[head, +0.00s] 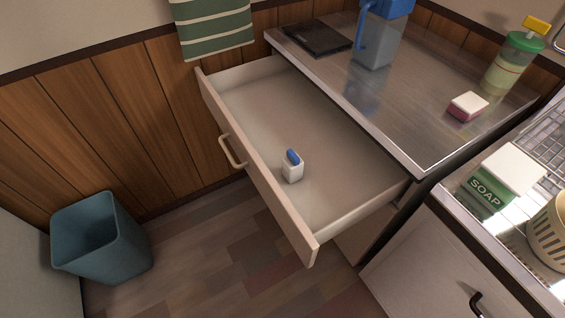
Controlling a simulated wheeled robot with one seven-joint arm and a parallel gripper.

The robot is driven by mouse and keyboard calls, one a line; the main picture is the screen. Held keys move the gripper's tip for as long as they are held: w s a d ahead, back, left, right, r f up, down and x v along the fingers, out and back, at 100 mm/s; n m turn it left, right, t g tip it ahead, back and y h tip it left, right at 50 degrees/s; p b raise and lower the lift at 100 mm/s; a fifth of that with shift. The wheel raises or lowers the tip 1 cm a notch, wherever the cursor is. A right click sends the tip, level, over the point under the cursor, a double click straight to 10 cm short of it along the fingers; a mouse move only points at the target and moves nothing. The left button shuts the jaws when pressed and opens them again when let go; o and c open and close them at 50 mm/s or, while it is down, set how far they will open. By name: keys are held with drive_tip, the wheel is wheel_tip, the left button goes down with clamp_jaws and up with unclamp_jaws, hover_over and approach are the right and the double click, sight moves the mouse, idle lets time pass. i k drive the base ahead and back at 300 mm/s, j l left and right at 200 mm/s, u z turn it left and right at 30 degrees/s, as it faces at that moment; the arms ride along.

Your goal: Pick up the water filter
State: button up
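A small white block-shaped item with a blue top, which looks like the water filter (292,168), stands upright in the open drawer (265,112). It is near the drawer's front wall, right of the handle, with bare drawer floor around it. A water pitcher (379,42) with a blue lid and blue handle stands on the metal countertop above the drawer; its top is cut off by the frame. My gripper is not in view.
A dark flat slab (317,38), a pink and white sponge (467,106) and a green-topped bottle (514,62) sit on the counter. A soap box (500,176) and basket (549,230) stand at right. A blue bin (101,238) stands on the floor, left. Floor before the drawer is clear.

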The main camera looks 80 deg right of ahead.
sight(292, 165)
drive_tip(key=z, duration=0.4)
drive_tip(key=k+j+z, duration=0.1)
drive_tip(key=z, duration=0.65)
drive_tip(key=k+z, duration=0.15)
drive_tip(key=z, duration=0.2)
drive_tip(key=k+j, duration=0.1)
drive_tip(key=i+z, duration=0.05)
